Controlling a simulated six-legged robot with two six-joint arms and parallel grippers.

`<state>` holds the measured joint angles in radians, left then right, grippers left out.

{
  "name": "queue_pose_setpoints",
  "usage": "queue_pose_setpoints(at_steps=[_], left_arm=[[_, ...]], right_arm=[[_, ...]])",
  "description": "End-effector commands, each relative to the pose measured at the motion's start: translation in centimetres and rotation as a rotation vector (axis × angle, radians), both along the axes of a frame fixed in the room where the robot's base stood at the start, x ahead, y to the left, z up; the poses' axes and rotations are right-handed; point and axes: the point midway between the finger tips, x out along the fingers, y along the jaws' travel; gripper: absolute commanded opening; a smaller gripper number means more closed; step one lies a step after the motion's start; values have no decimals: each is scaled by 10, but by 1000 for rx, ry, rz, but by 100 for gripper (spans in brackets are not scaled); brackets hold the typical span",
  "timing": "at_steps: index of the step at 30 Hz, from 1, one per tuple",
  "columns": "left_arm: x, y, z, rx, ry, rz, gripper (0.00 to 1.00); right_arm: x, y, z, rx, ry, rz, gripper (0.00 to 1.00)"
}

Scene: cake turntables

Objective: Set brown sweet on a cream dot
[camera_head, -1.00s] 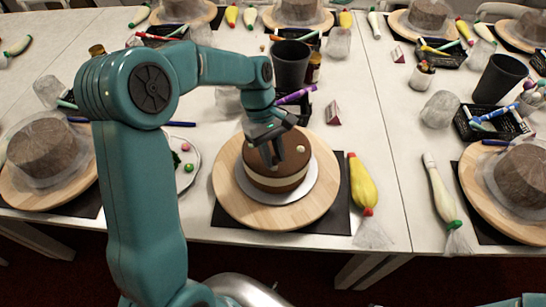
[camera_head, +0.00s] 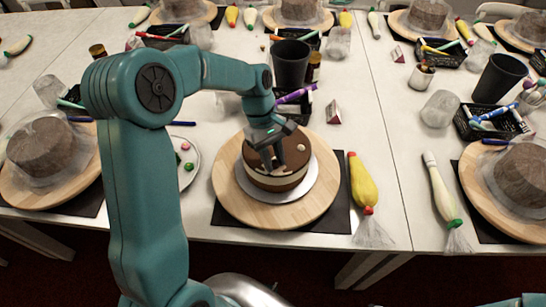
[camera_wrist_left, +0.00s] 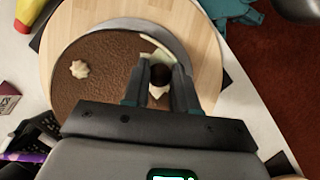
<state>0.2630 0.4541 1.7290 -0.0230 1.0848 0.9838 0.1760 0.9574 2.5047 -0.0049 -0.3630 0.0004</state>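The chocolate cake (camera_head: 258,174) with a pale middle band stands on a round wooden turntable (camera_head: 232,201). A cream dot (camera_head: 300,147) sits on its top; it also shows in the left wrist view (camera_wrist_left: 80,68). My left gripper (camera_head: 272,164) points down at the cake's top. In the left wrist view a dark brown sweet (camera_wrist_left: 160,75) lies between the fingertips of my left gripper (camera_wrist_left: 160,82), which look closed on its sides. Pale cream (camera_wrist_left: 157,92) shows right beside the sweet between the fingers; whether they touch is hard to tell. My right gripper is out of view.
A yellow piping bag (camera_head: 362,185) lies right of the turntable. A plate (camera_head: 190,178) with small sweets is at the left, partly behind my arm. A black cup (camera_head: 290,64) and a small card (camera_head: 333,112) stand behind. Wrapped cakes (camera_head: 40,146) stand at both sides.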

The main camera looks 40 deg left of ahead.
Motion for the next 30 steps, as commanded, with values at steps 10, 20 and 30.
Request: queue_pose_setpoints(at_steps=[10, 20, 30], left_arm=[[-3, 1, 7, 3, 16, -5, 52], [9, 28, 81, 2, 9, -3, 52], [14, 41, 117, 0, 12, -4, 52]], right_arm=[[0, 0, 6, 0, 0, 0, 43], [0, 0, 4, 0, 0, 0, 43], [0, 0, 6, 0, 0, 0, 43]])
